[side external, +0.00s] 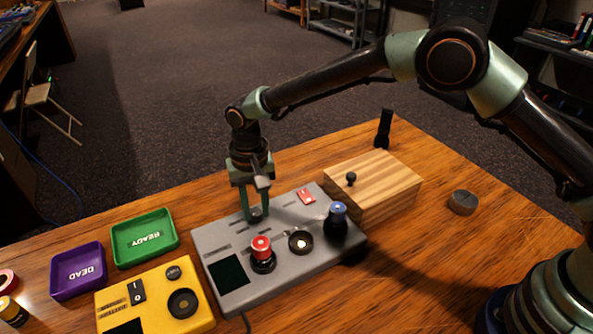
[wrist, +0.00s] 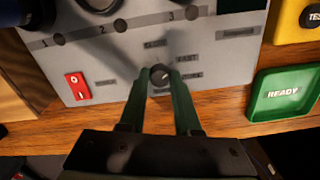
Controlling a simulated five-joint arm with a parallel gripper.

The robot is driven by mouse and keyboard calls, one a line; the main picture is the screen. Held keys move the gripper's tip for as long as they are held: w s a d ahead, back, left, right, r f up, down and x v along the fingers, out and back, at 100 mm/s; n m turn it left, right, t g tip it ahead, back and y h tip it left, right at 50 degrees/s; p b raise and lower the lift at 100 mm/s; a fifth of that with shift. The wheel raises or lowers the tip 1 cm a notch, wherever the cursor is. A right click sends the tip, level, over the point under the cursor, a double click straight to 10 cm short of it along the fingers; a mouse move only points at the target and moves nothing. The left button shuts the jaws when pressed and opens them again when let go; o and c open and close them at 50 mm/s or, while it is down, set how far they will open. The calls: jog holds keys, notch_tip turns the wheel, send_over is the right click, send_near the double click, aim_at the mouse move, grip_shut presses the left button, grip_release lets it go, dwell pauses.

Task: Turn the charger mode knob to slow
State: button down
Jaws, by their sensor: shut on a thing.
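The charger (side external: 231,240) is a grey box on the wooden table. Its mode knob (side external: 256,213) is a small dark round knob near the box's back edge; it also shows in the wrist view (wrist: 160,74), with small labels around it that are too blurred to read surely. My gripper (side external: 256,212) points down from above, and its green fingers are shut on the knob, one on each side. In the wrist view my gripper (wrist: 161,80) has both fingertips at the knob. The fingers partly hide the knob, and I cannot tell which label it points to.
A red switch (side external: 306,196), a red-topped cell (side external: 261,252), an empty round bay (side external: 300,241) and a blue-topped cell (side external: 337,219) are on the charger. A wooden box (side external: 392,183) stands right. Green (side external: 145,239) and purple (side external: 78,271) trays and a yellow tester (side external: 157,297) are left.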

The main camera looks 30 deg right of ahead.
jog(key=shift+n, duration=0.3)
jog(key=n, duration=0.5)
jog(key=shift+n, duration=0.3)
jog(key=n, duration=0.5)
jog(key=shift+r+n, duration=0.1)
jog(key=shift+n, duration=0.3)
jog(key=c, duration=0.6)
grip_release()
